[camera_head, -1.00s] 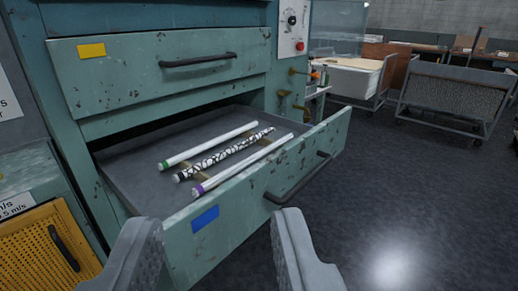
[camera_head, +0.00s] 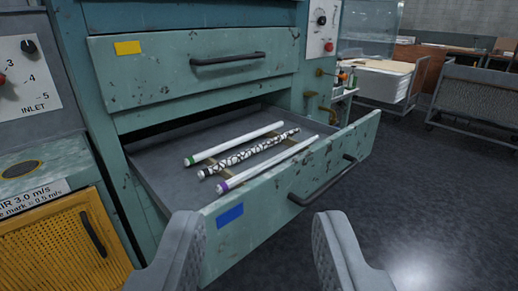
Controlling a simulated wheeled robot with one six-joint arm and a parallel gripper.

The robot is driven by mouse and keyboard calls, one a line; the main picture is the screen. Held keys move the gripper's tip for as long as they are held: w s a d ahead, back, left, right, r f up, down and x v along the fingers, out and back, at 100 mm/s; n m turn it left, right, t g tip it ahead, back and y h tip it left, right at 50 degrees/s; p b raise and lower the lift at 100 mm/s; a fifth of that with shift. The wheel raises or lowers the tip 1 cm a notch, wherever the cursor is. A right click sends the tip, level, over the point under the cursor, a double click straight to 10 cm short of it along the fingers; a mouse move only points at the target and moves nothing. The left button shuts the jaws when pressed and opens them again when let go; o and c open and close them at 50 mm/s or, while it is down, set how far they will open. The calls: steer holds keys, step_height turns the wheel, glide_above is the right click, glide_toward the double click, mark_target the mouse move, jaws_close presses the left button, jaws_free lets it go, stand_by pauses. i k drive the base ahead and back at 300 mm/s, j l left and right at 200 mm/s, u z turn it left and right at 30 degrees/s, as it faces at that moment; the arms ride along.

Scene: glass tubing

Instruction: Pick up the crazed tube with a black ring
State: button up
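Three tubes lie side by side in the open lower drawer (camera_head: 160,172). The middle one is the crazed tube (camera_head: 250,152), white with a dark crackle pattern and a black ring at its near left end. A plain white tube with a green ring (camera_head: 236,143) lies behind it. A plain white tube with a purple ring (camera_head: 270,161) lies in front, nearer the drawer front. My gripper (camera_head: 256,240) is open and empty, in front of the drawer and apart from the tubes.
The drawer front (camera_head: 285,190) stands between my gripper and the tubes, with a dark handle (camera_head: 322,184) and a blue label. A closed upper drawer (camera_head: 190,70) is above. A yellow perforated panel (camera_head: 60,240) is at left. The floor at right is clear; carts stand farther back.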

mark_target(206, 173)
steer(key=i+l+u, duration=0.15)
steer(key=l, duration=0.25)
steer(key=i+l+u, duration=0.1)
steer(key=i+l, duration=0.15)
steer(key=l, duration=0.15)
steer(key=i+l+u, duration=0.15)
steer(key=l, duration=0.25)
steer(key=i+l+u, duration=0.1)
steer(key=l, duration=0.35)
steer(key=i+l+u, duration=0.15)
steer(key=l, duration=0.3)
steer(key=i+l+u, duration=0.15)
steer(key=l, duration=0.3)
steer(key=i+l+u, duration=0.1)
steer(key=l, duration=0.35)
